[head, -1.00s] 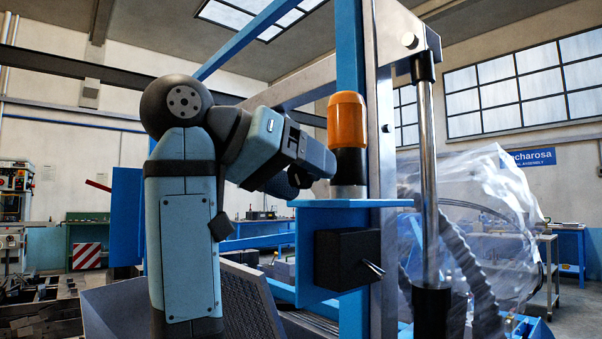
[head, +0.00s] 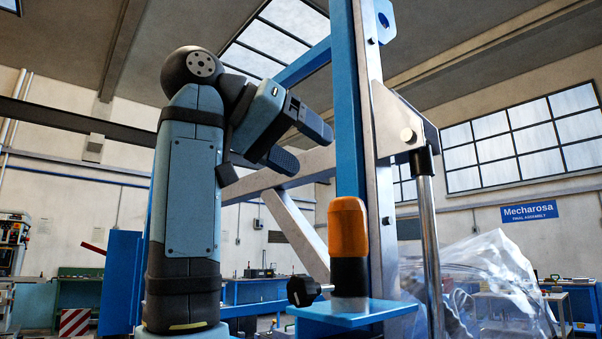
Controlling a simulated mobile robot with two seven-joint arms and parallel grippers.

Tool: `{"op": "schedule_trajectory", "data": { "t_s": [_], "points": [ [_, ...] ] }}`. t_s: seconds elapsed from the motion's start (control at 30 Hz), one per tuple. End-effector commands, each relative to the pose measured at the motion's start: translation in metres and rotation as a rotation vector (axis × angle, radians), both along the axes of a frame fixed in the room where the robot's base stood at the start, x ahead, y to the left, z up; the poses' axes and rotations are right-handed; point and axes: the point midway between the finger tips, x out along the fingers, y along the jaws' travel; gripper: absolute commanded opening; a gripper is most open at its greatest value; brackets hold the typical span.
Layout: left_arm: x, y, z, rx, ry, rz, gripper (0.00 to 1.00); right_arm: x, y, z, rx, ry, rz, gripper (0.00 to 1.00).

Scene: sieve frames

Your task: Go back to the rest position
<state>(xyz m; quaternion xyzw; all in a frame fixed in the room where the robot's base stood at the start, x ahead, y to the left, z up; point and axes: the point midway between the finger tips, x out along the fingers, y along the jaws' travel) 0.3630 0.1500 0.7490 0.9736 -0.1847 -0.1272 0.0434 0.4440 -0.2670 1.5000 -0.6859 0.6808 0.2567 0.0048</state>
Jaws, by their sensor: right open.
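My right arm, blue-grey and black, stands upright left of centre. Its gripper (head: 301,141) is at the top, pointing right and a little down, with its two dark fingers apart and nothing seen between them. It is above and left of an orange and black cylindrical handle (head: 348,232), clear of it in the picture. The handle stands upright on a small blue shelf (head: 350,314). My left gripper is not in view.
A blue post (head: 346,100) and a grey metal upright rise right beside the gripper. A silver rod (head: 428,230) and a clear plastic sheet (head: 490,275) are at the right. A black knob (head: 303,290) shows left of the handle. Workbenches stand behind.

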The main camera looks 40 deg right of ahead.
Motion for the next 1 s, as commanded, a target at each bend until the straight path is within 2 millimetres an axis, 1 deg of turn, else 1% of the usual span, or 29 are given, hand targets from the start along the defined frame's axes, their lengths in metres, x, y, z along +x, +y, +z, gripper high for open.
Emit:
{"op": "schedule_trajectory", "data": {
  "t_s": [0.03,0.17,0.77,0.87,0.97,1.0],
  "points": [
    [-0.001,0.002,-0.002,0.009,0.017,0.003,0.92,0.000,0.000,0.008,0.000,0.000,0.000,0.68],
    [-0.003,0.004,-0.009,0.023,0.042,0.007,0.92,0.000,0.000,0.014,0.000,0.001,0.000,0.68],
    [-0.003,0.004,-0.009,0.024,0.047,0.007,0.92,0.000,0.000,0.016,0.000,0.000,0.000,0.68],
    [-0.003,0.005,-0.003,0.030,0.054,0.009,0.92,0.000,0.000,0.028,0.000,0.000,0.001,0.68],
    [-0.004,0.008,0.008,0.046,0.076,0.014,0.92,0.000,0.000,0.054,0.000,0.000,0.001,0.68],
    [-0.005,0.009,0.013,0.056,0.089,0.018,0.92,0.000,0.000,0.068,0.000,0.000,0.001,0.68]
  ]
}}
